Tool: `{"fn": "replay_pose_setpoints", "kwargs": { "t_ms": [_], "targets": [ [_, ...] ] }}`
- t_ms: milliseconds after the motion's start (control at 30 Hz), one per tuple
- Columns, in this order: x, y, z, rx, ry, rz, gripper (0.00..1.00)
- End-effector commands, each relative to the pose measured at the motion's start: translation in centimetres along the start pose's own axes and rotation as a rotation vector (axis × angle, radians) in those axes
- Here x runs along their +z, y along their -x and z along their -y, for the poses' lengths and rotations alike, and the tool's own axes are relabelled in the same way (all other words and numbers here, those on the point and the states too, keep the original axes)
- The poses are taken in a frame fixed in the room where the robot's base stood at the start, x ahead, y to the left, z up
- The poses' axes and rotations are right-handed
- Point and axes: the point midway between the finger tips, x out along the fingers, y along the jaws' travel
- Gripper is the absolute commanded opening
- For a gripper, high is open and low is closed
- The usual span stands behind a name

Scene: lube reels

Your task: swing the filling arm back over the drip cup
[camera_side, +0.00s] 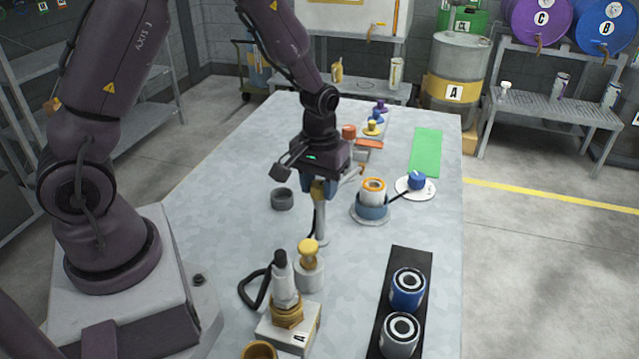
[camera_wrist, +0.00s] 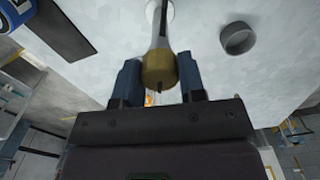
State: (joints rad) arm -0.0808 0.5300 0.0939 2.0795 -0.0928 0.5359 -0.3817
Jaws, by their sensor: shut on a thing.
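My gripper (camera_side: 319,190) is shut on the ochre hub of the filling arm (camera_side: 320,222), at the top of a slim grey post. The hub shows between the two blue fingers in the wrist view (camera_wrist: 159,70). The copper spout (camera_side: 353,174) points right, towards an orange-and-white reel (camera_side: 373,186) on a round grey base; whether its tip is right over the reel I cannot tell. The drip cup (camera_side: 282,199), a dark grey open ring, stands on the table left of the post. It also shows in the wrist view (camera_wrist: 238,39), apart from the fingers.
A white disc with a blue knob (camera_side: 417,181) stands right of the reel. A grease pump (camera_side: 286,285) and a yellow-topped pot (camera_side: 308,268) stand in front of the post. A black tray (camera_side: 408,262) holds a blue and a grey reel. The table left of the drip cup is clear.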

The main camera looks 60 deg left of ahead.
Motion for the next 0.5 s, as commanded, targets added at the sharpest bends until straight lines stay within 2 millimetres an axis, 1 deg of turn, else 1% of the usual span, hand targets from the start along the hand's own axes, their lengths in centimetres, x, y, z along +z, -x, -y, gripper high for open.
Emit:
{"fn": "replay_pose_setpoints", "kwargs": {
  "t_ms": [500],
  "targets": [
    [0.02,0.1,-0.06,0.0,0.489,0.0,0.0]
  ]
}}
